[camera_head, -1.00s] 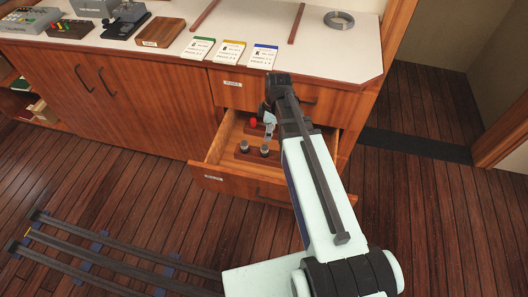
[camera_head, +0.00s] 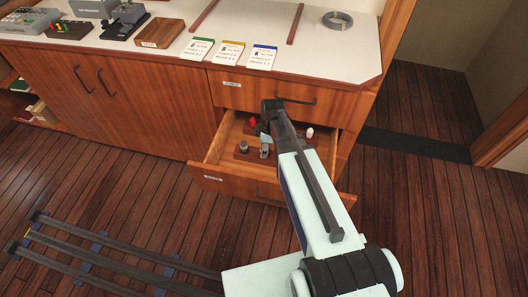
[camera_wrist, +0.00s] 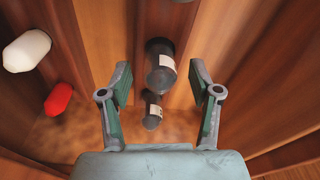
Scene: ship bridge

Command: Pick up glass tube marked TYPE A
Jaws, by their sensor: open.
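My gripper (camera_wrist: 160,72) is open and reaches down into the open drawer (camera_head: 208,180). In the wrist view a dark glass tube (camera_wrist: 159,78) with a pale label lies between my two fingers, with a gap on both sides. A second labelled glass tube (camera_wrist: 152,118) shows just below it, also between the fingers. The label marks are too small to read, so I cannot tell which is TYPE A. In the head view one tube (camera_head: 243,147) stands left of my gripper (camera_head: 265,150); my gripper and arm cover much of the rest.
A red-capped item (camera_wrist: 58,99) and a white-capped item (camera_wrist: 27,50) are left of my gripper in the wrist view. The drawer walls are close around.

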